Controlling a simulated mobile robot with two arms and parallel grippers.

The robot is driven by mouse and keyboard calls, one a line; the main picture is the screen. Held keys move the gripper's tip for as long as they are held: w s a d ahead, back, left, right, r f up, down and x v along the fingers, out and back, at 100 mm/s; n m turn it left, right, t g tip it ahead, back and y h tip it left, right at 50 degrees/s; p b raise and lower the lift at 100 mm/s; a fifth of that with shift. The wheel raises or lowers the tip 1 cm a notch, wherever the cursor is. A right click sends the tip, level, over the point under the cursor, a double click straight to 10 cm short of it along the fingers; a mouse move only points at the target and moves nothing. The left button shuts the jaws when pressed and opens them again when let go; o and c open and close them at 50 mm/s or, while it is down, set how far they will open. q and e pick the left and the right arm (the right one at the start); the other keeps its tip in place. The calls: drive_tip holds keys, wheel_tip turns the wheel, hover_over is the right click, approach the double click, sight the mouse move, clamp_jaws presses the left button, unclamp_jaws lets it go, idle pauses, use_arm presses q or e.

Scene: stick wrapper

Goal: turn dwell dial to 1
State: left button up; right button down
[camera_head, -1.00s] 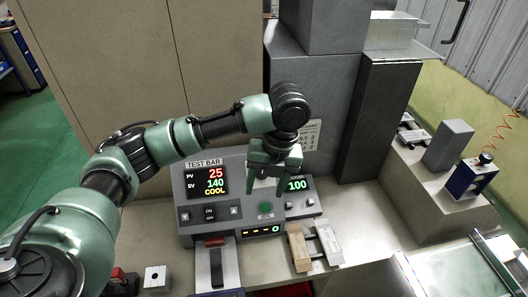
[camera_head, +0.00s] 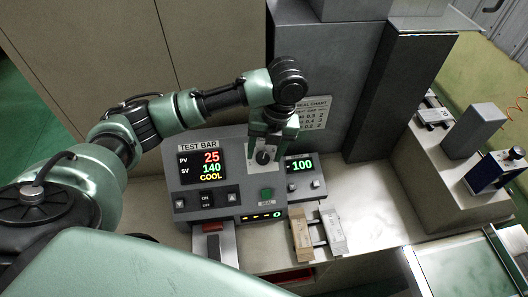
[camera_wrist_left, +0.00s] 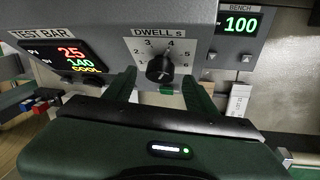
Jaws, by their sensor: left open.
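My left gripper (camera_head: 271,137) is open just above the dial in the head view. In the left wrist view its two fingers (camera_wrist_left: 160,84) reach up on either side of the dial, with gaps to it, and I cannot tell whether they touch the panel. My right gripper is not in view.
Wooden and pale blocks (camera_head: 301,235) lie in front. A dark grey column (camera_head: 395,90) stands behind right.

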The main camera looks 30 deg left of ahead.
use_arm(q)
drive_tip(key=shift+a+f, duration=0.2)
drive_tip(key=shift+f, duration=0.65)
drive_tip(key=shift+s+d, duration=0.1)
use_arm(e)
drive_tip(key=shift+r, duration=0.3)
use_arm(q)
clamp_jaws()
